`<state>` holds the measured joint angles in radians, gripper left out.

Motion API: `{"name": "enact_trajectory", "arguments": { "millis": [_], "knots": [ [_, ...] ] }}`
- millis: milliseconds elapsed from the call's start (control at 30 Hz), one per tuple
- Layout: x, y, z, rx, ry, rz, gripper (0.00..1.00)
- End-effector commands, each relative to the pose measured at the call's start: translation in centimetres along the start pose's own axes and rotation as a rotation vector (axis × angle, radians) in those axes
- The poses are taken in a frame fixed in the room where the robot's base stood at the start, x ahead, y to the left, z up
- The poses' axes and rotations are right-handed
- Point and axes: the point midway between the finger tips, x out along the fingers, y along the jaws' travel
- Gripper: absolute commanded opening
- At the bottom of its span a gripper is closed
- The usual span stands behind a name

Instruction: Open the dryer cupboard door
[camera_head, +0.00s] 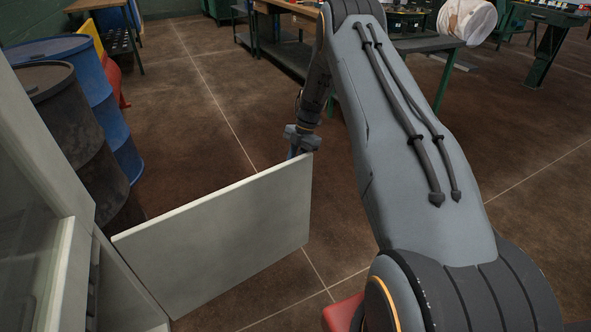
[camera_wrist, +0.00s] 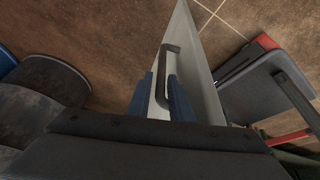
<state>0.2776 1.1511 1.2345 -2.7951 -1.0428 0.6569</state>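The cupboard door (camera_head: 225,235) is a pale flat panel standing swung well out from the cupboard (camera_head: 60,205) at the left. My gripper (camera_head: 298,152) is at the door's far upper corner. In the wrist view the door (camera_wrist: 203,75) shows edge-on with a dark bar handle (camera_wrist: 171,48) on it. My gripper's two blue fingers (camera_wrist: 162,85) stand apart on either side of the lower part of the handle. Pale door surface shows between the handle and the fingers. The handle is hidden in the head view.
A blue barrel (camera_head: 105,95) and a dark rusty barrel (camera_head: 75,130) stand behind the door at the left. Workbenches (camera_head: 285,60) stand at the back. A white bucket (camera_head: 475,22) is on one bench. The brown tiled floor between is clear.

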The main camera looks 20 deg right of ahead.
Motion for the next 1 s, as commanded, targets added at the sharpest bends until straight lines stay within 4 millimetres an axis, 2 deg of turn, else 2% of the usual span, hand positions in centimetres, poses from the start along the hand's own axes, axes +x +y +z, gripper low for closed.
{"name": "enact_trajectory", "arguments": {
  "millis": [333,733,1000],
  "knots": [
    [-0.8,0.0,0.2,0.002,-0.001,0.003,0.19],
    [-6.7,0.1,0.1,0.000,-0.001,0.002,0.19],
    [-7.8,0.0,0.0,0.000,0.001,0.000,0.19]
  ]
}}
